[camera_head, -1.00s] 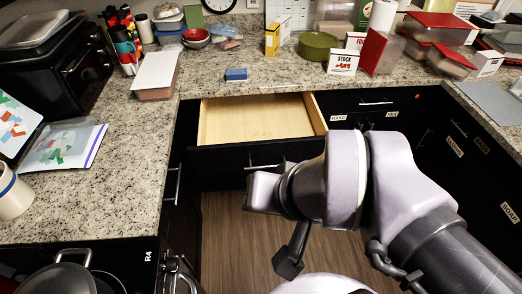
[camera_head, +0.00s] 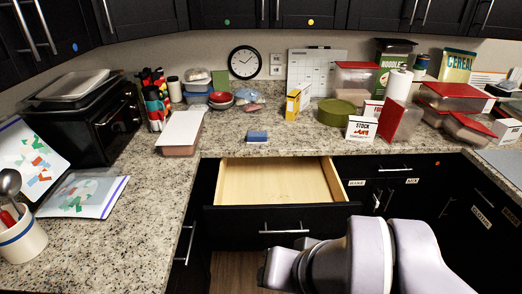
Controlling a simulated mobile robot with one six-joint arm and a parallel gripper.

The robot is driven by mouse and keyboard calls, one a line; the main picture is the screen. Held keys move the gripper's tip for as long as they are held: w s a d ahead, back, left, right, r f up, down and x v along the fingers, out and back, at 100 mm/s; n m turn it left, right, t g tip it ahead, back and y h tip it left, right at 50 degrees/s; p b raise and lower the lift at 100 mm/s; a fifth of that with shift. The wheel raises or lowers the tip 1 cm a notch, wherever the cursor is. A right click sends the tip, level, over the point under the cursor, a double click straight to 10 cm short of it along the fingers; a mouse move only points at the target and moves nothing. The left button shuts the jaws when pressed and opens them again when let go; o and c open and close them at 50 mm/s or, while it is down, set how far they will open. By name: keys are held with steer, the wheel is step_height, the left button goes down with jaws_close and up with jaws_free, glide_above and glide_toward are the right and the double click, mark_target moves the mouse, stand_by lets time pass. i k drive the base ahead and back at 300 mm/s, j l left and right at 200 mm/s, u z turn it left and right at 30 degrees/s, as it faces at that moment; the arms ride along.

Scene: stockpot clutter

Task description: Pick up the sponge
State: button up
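A small blue block that looks like the sponge (camera_head: 257,136) lies flat on the granite counter, near its front edge and just behind the open drawer. Nothing touches it. My arm shows at the bottom right. The dark end part of my arm (camera_head: 278,268), which may be my gripper, is low in front of the drawer, well below and apart from the sponge. Its fingers cannot be made out, and the lower part is cut off by the picture's edge.
An open, empty wooden drawer (camera_head: 272,182) juts out below the sponge. A lidded container (camera_head: 180,134) stands to the left, a yellow box (camera_head: 297,103) and a stock box (camera_head: 360,129) to the right. Bowls (camera_head: 220,100) stand behind. The counter around the sponge is clear.

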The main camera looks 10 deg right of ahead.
mark_target(253, 136)
steer(key=i+l, duration=1.05)
steer(key=i, duration=0.25)
steer(key=l+z, duration=0.05)
